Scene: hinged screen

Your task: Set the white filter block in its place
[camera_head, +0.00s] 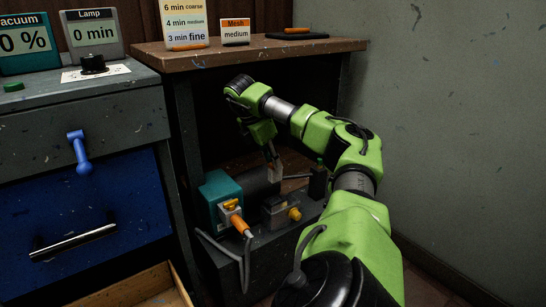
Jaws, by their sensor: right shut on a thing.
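My right gripper (272,158) reaches into the dark recess under the wooden top and points down. It is shut on a small pale piece (275,173), which looks like the white filter block; shadow and the fingers hide most of it. The piece is just above or against the dark machine (262,184) low in the recess. I cannot tell whether it touches its place there. My left gripper is not in view.
A teal box (219,195) with an orange-handled plug (240,224) and cable stands left of the gripper. A yellow knob (295,214) is in front. The wooden top (230,58) lies above my arm. A drawer (140,290) is open at lower left.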

